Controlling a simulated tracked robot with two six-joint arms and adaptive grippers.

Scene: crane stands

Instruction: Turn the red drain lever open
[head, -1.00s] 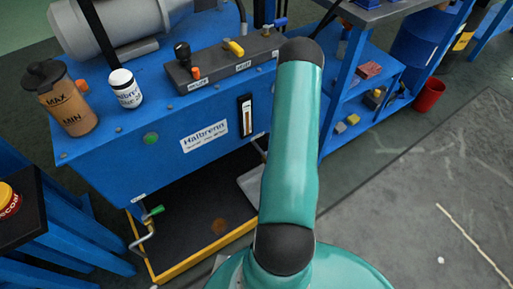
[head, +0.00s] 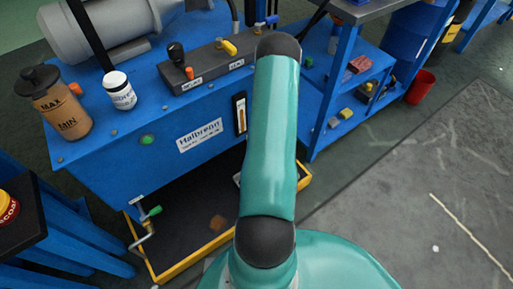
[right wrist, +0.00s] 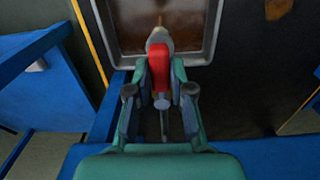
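The red drain lever (right wrist: 159,66) shows in the right wrist view, on a pale metal fitting in front of a grey-rimmed tray with brown liquid. My right gripper (right wrist: 160,76) has its fingers on either side of the lever, close to it. I cannot tell whether both fingers press on it. In the head view the lever and this gripper do not show; my teal arm blocks the middle of the picture. My left gripper is in neither view.
The blue machine (head: 110,150) has a bottle (head: 62,105), a white jar (head: 119,92) and a valve block (head: 205,66) on top. A yellow-edged black tray (head: 185,235) lies below it. Open floor lies right.

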